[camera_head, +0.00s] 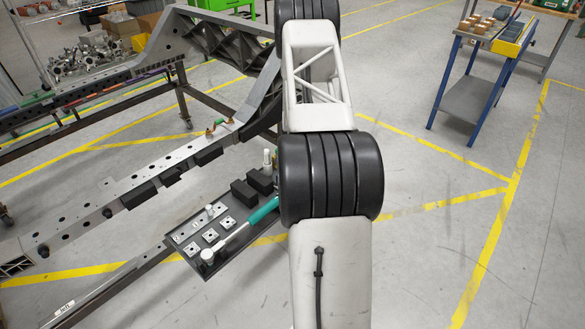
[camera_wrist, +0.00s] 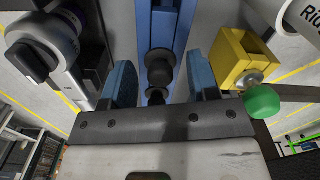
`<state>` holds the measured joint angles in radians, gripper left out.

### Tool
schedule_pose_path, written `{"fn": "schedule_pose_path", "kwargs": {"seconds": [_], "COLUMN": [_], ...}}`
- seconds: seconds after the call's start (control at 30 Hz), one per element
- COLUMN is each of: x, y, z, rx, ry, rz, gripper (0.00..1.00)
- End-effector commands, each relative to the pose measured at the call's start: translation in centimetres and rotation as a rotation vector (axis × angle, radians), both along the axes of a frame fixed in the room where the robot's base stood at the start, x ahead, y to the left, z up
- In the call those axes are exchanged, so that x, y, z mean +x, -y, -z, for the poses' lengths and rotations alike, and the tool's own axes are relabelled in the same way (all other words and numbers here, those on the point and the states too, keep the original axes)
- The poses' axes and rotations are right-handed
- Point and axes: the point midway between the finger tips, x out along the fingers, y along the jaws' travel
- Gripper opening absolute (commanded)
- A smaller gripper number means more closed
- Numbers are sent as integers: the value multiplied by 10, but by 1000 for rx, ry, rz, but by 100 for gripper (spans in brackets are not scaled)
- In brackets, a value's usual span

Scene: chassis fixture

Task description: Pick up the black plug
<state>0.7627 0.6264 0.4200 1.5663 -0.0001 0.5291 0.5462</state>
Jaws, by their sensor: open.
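In the wrist view, a black plug (camera_wrist: 160,68) with a rounded head shows in front of a blue bar (camera_wrist: 182,28). My gripper (camera_wrist: 161,75) is open, with one blue finger to the left of the plug and one to its right. Gaps show between the plug and both fingers. More dark rounded parts show just below the plug's head, partly hidden by the gripper's base. I cannot tell how deep the plug lies between the fingers. In the head view my arm hides the gripper, and I cannot make out the plug there.
In the wrist view, a yellow block (camera_wrist: 243,58) and a green knob (camera_wrist: 262,102) are close right; a white-and-black cylinder (camera_wrist: 45,35) is left. In the head view, a dark tray (camera_head: 187,237) holds a teal-handled tool (camera_head: 263,211) beside the chassis rail (camera_head: 133,182).

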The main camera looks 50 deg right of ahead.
Motion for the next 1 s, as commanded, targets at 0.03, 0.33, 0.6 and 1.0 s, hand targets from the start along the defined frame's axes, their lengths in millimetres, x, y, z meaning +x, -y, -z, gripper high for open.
{"fn": "schedule_pose_path", "kwargs": {"seconds": [0.03, 0.33, 0.6, 1.0], "x": [0, 0, 0, 0], "y": [0, 0, 0, 0], "z": [0, 0, 0, 0], "rx": [0, 0, 0, 0], "ry": [0, 0, 0, 0], "rz": [0, 0, 0, 0], "gripper": [54, 54, 42, 0]}}
